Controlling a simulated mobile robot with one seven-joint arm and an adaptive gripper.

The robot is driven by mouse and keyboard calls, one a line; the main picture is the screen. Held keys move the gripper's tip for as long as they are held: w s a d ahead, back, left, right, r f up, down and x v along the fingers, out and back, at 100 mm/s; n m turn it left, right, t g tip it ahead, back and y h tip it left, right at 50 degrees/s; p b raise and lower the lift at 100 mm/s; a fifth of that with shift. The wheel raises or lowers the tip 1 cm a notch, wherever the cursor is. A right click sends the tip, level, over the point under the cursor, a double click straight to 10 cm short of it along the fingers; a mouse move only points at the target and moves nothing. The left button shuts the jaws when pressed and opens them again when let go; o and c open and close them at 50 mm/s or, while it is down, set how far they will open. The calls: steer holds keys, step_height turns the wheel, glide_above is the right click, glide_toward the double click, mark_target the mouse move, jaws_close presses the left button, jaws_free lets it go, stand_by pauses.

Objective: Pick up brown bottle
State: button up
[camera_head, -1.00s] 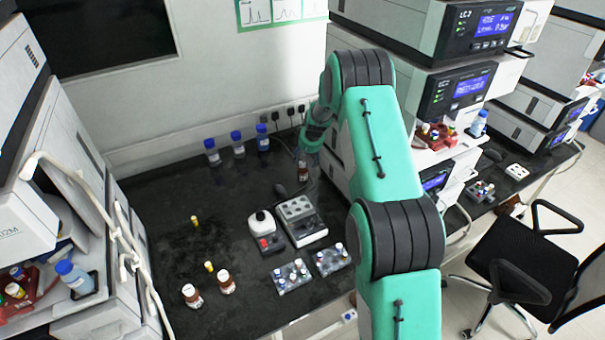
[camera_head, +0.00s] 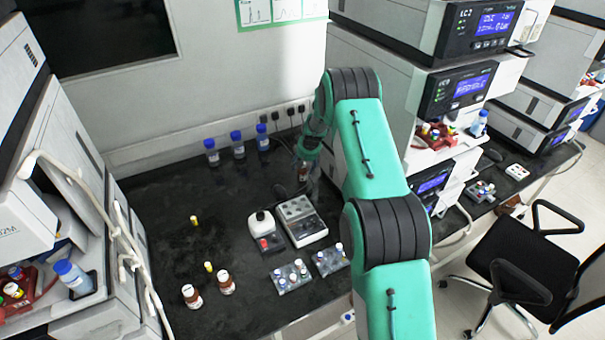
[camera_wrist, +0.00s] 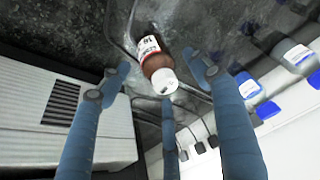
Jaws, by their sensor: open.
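A brown bottle (camera_wrist: 154,60) with a white cap and a white-and-red label shows in the wrist view, beyond and between my spread fingertips. My gripper (camera_wrist: 158,78) is open, its blue-grey fingers around the bottle's cap end with gaps at the sides. In the head view this brown bottle (camera_head: 303,173) stands at the back right of the black bench, beside the instrument stack, just below my gripper (camera_head: 306,153). Its upper part is partly hidden there. Two more brown bottles with white caps, a left one (camera_head: 191,295) and a right one (camera_head: 225,283), stand at the front.
Blue-capped bottles (camera_head: 237,145) stand along the back wall, left of my gripper. The tall instrument stack (camera_head: 345,150) is close on the right. A grey device (camera_head: 302,222) and vial racks (camera_head: 290,276) occupy the bench front. The left-centre bench is mostly clear.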

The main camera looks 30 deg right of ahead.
mark_target(303, 169)
steer(key=shift+s+x, duration=0.2)
steer(key=shift+x, duration=2.4)
steer(key=c, duration=1.3)
steer(key=shift+o, duration=0.2)
steer(key=shift+r, duration=5)
